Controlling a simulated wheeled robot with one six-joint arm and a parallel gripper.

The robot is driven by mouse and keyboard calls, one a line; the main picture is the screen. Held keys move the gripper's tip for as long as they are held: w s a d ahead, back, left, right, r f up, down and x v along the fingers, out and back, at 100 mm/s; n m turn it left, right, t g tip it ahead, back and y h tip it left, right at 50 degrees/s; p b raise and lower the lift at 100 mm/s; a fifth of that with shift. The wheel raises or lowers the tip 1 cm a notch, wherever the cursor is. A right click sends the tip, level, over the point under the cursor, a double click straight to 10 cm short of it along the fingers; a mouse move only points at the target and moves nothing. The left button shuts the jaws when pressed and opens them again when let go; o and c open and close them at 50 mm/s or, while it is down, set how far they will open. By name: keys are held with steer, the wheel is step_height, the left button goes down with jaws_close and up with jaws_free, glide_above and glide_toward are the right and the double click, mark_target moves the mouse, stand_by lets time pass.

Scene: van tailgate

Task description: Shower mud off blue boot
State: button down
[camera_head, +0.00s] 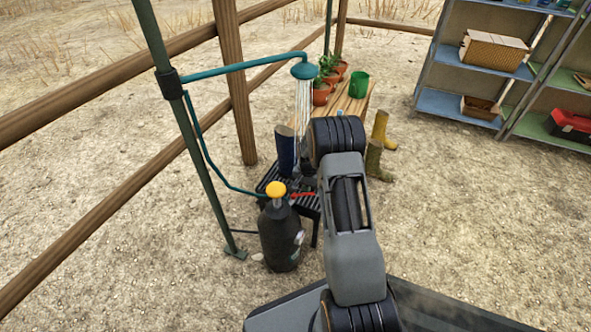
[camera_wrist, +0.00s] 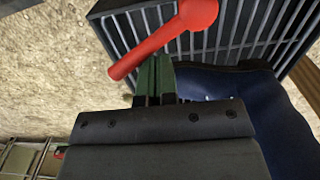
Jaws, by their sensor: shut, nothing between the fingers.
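The blue boot (camera_head: 285,148) stands on a black slatted stand (camera_head: 268,183), left of my arm in the head view. Water streams (camera_head: 303,105) from the teal shower head (camera_head: 303,70) beside the boot; my arm hides where it lands. In the wrist view the boot (camera_wrist: 245,92) is close, right of my gripper (camera_wrist: 154,72). The green fingers are shut and empty, with their tips beside a red lever (camera_wrist: 165,40) over the slats; I cannot tell whether they touch. The lever also shows in the head view (camera_head: 302,194). I cannot make out mud on the boot.
A black pump bottle (camera_head: 281,235) with a yellow knob stands in front of the stand. A green pole (camera_head: 190,130) and wooden fence are left. Shelves stand at right.

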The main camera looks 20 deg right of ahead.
steer(key=shift+s+a+r+p, duration=0.1)
steer(key=shift+s+a+p, duration=0.1)
steer(key=shift+s+a, duration=0.25)
steer(key=shift+s+a+p, duration=0.15)
steer(key=shift+s+a, duration=0.05)
steer(key=shift+s, duration=0.45)
steer(key=r+p, duration=0.1)
steer(key=r, duration=0.1)
steer(key=r+p, duration=0.1)
steer(key=r, duration=0.1)
steer(key=r+p, duration=0.2)
steer(key=shift+w+d, duration=0.3)
steer(key=shift+w, duration=0.05)
steer(key=shift+f, duration=0.1)
